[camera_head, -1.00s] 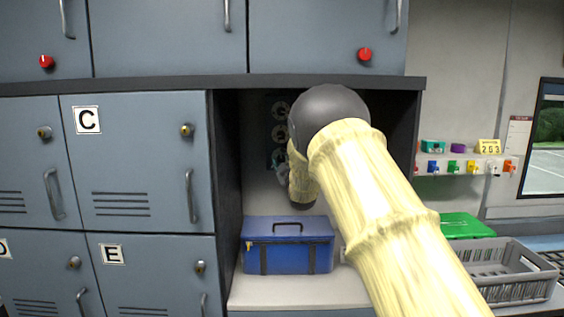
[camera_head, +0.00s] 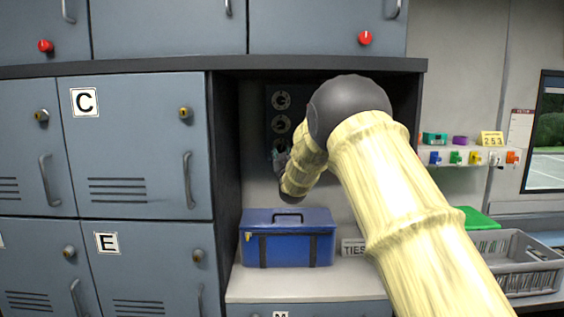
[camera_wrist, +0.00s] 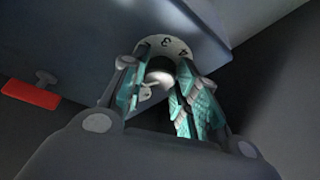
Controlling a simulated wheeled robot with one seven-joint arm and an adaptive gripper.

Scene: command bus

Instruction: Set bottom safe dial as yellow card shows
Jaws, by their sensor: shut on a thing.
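The dark safe panel (camera_head: 268,112) stands in the recess with a column of round dials. The bottom dial is mostly covered by my gripper (camera_head: 280,156) in the head view. In the wrist view, its pale numbered ring (camera_wrist: 166,44) shows a 3 and a 4. My gripper (camera_wrist: 160,84) has its teal fingers shut on the bottom dial's knob (camera_wrist: 160,76). The knob's pointer is unclear. The yellow card (camera_head: 492,138) at right appears to read 2 5 3.
A blue toolbox (camera_head: 288,246) stands on the shelf below the dials. A red block (camera_wrist: 30,94) shows at left in the wrist view. Grey lockers (camera_head: 130,150) flank the recess on the left. A grey crate (camera_head: 515,268) stands at the right.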

